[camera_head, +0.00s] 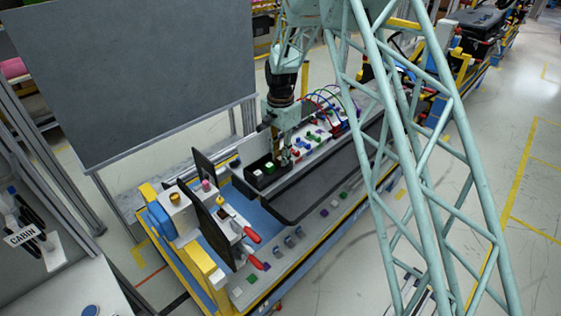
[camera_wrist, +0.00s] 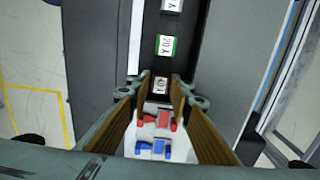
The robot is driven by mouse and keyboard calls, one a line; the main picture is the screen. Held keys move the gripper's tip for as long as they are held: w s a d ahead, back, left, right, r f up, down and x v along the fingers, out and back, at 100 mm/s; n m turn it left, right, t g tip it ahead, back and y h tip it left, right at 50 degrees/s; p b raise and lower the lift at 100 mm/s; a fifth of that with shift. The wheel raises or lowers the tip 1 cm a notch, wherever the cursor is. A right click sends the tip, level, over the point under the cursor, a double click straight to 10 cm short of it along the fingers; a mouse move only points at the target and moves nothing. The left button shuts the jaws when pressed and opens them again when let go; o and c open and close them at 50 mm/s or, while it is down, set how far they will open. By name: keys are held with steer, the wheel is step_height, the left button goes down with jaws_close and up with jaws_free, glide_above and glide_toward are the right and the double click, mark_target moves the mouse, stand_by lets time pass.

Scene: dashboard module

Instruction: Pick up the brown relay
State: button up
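My gripper (camera_wrist: 160,82) is open, with its two brown-padded fingers apart on either side of a relay (camera_wrist: 160,86) with a white face. The label seems to read 40 A; its rim colour is too small to tell, and I see no clearly brown relay. That relay sits in a black tray (camera_wrist: 187,60), in line with a green-rimmed relay (camera_wrist: 165,46) marked 20 A and a white-faced one (camera_wrist: 172,5). In the head view my gripper (camera_head: 284,158) points down at the right end of the black tray (camera_head: 254,184).
A white board (camera_wrist: 143,127) with red and blue parts (camera_wrist: 152,148) lies beyond the tray's end. In the head view, a dark panel (camera_head: 204,170) stands left of the tray. A long black trim piece (camera_head: 300,195) lies in front.

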mark_target(280, 157)
steer(key=shift+f, duration=0.25)
steer(key=shift+c, duration=0.7)
steer(key=shift+c, duration=1.4)
steer(key=shift+r, duration=0.1)
step_height(280, 157, up, 10)
steer(key=b, duration=0.1)
steer(key=shift+s+a, duration=0.1)
stand_by(0.5)
